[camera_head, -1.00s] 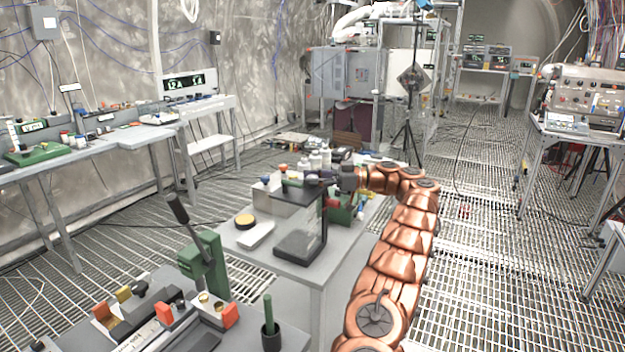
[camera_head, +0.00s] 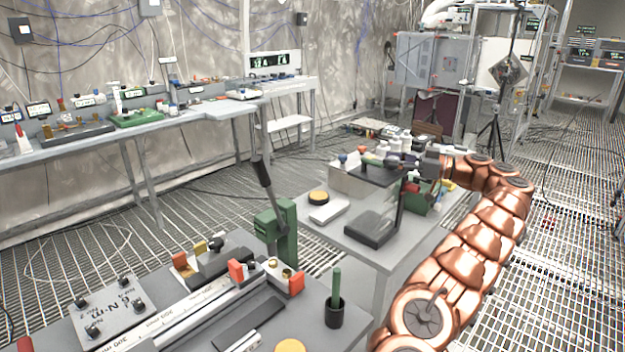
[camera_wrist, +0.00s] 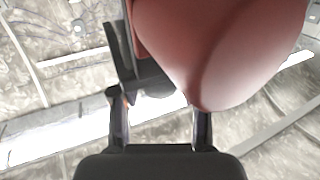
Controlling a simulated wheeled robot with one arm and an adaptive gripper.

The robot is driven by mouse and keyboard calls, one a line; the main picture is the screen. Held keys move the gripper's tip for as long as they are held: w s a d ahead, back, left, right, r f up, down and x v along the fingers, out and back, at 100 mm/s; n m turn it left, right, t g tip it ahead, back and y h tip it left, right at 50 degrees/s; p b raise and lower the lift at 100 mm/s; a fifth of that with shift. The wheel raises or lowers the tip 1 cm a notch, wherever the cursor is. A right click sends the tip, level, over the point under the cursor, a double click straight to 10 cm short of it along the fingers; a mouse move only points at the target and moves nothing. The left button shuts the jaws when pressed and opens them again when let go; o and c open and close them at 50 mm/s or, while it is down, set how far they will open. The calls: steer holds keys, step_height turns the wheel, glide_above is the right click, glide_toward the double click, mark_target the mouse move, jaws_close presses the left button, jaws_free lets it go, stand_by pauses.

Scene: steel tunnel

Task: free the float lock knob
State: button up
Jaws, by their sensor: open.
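I cannot tell for certain which part is the float lock knob. Several small black knobs stand on a grey plate (camera_head: 105,311) marked "N·m" at the lower left of the head view. Right of it are a scaled rail (camera_head: 165,322) with orange end blocks and a green stand (camera_head: 277,232) with a dark lever. My gripper (camera_head: 405,166) is small and partly hidden in the head view, above the middle table's clutter. In the wrist view its fingers (camera_wrist: 160,108) are apart, with no clear grip on anything. A large reddish rounded surface (camera_wrist: 220,45) blocks much of that view.
A long bench (camera_head: 60,160) lines the left wall. Grating floor is open between them.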

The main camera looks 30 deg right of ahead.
steer(key=shift+a+f+m+t+h+b, duration=0.15)
steer(key=shift+m+t+h+b, duration=0.95)
steer(key=shift+b, duration=1.05)
steer(key=shift+m+t+h+b, duration=0.6)
steer(key=shift+m+h+b, duration=0.5)
steer(key=shift+h+b, duration=1.35)
steer(key=shift+m+t+h+b, duration=0.3)
steer(key=shift+m+h+b, duration=0.45)
steer(key=shift+b, duration=1.25)
steer(key=shift+r+m+h, duration=0.25)
steer(key=shift+m+h, duration=0.7)
steer(key=shift+h, duration=0.35)
steer(key=shift+m+h+p, duration=0.5)
steer(key=shift+m+h, duration=0.2)
steer(key=shift+h, duration=0.4)
steer(key=shift+m+h+p, duration=1)
steer(key=shift+h+p, duration=0.3)
steer(key=shift+h, duration=0.3)
